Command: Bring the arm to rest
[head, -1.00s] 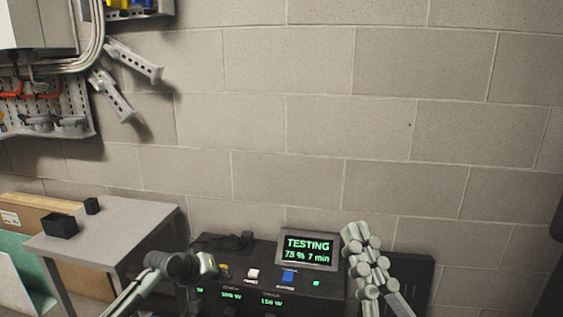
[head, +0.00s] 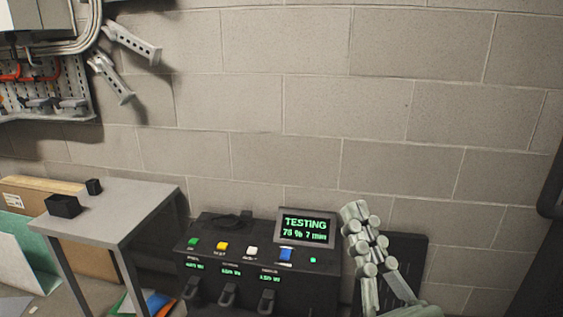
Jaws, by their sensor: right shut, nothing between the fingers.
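My right gripper (head: 355,213) is in the lower right of the head view, its fingers pointing up. It is shut and empty. It appears just right of the lit display (head: 305,228) of a black test console (head: 215,258); I cannot tell the gap in depth. The display reads TESTING in green, with a percentage and 7 min below. My left gripper is out of view.
The console has green (head: 193,244), yellow (head: 222,246), white (head: 251,251) and blue (head: 286,255) controls on top and plugs on its front. A grey table (head: 130,205) with two black blocks stands left. A block wall (head: 340,110) is behind.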

